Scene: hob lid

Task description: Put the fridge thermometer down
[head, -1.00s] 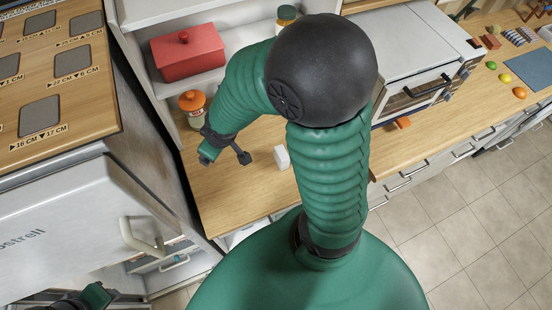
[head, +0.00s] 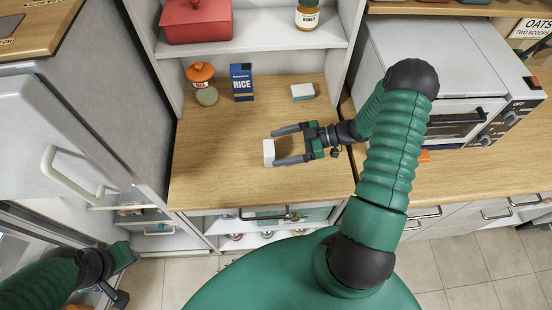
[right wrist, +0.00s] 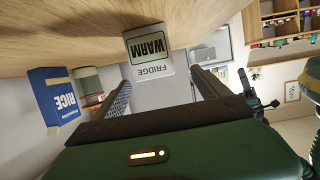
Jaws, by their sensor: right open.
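The fridge thermometer (head: 268,152) is a small white block standing on the wooden counter. In the right wrist view the thermometer (right wrist: 148,50) shows a dark-framed display reading WARM and the word FRIDGE. My right gripper (head: 274,147) is open, coming from the right, with its fingertips just at the thermometer. In the right wrist view the fingers of my right gripper (right wrist: 160,82) lie apart, on either side of the thermometer in the picture; I cannot tell whether they touch it. My left gripper (head: 118,278) is low at the left, by the open fridge; its jaws are unclear.
A blue rice box (head: 241,82), an orange-lidded jar (head: 201,75) and a white-and-teal block (head: 303,91) stand at the counter's back. A red container (head: 196,22) and a honey jar (head: 307,15) sit on the shelf above. The toaster oven (head: 440,90) is right. The counter's front left is clear.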

